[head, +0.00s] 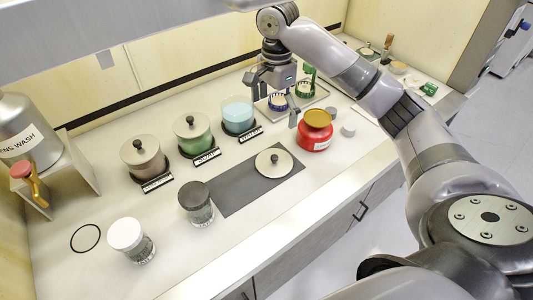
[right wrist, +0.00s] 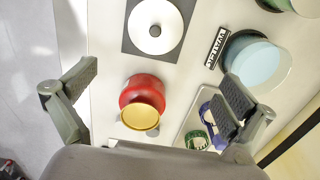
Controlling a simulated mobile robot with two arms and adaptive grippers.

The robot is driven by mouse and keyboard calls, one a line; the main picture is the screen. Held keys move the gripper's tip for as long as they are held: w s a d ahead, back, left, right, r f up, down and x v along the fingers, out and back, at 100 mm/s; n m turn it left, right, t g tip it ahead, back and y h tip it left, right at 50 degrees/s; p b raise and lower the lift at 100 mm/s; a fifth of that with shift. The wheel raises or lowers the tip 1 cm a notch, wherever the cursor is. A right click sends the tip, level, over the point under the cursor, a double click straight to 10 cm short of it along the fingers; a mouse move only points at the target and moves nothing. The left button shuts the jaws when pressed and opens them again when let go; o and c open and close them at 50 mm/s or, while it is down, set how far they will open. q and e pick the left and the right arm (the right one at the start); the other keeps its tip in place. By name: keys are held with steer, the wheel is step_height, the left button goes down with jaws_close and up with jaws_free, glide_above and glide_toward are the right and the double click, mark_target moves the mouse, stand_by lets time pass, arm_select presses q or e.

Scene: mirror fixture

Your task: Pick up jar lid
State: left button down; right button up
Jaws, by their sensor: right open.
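The jar lid (head: 274,164) is a round pale metal disc with a small dark knob. It lies flat on a dark grey mat (head: 232,190), and also shows at the top of the right wrist view (right wrist: 155,25). My right gripper (head: 274,106) is open and empty, above the back right of the counter, behind and apart from the lid. In the right wrist view its fingers are spread, with a red jar with a gold lid (right wrist: 143,93) showing between them. The light blue jar (head: 238,115) stands without a lid behind the mat. My left gripper is out of view.
Brown (head: 143,158) and green (head: 193,135) jars with metal lids stand in a row behind the mat. A dark-lidded glass jar (head: 196,203) touches or nearly touches the mat's left side. The red jar (head: 316,130) stands right of the lid. A tray (head: 322,91) holds small items.

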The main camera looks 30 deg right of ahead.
steer(key=p, duration=0.1)
glide_above(275, 158)
steer(key=f, duration=0.8)
steer(key=shift+w+d+f, duration=0.1)
steer(key=shift+w+d, duration=0.15)
steer(key=shift+d, duration=0.15)
steer(key=f, duration=0.2)
steer(key=shift+w+f+p, duration=0.2)
steer(key=shift+f+p, duration=0.15)
steer(key=shift+p, duration=0.05)
steer(key=shift+a+f, duration=0.1)
steer(key=shift+f, duration=0.35)
steer(key=shift+s+f+p, duration=0.15)
steer(key=shift+f+p, duration=0.2)
steer(key=f, duration=0.1)
steer(key=f+p, duration=0.1)
steer(key=f, duration=0.1)
steer(key=shift+a+f, duration=0.2)
steer(key=shift+f, duration=0.45)
steer(key=c, duration=1)
steer(key=shift+s, duration=0.35)
steer(key=c, duration=1.2)
steer(key=shift+a, duration=0.1)
jaws_close()
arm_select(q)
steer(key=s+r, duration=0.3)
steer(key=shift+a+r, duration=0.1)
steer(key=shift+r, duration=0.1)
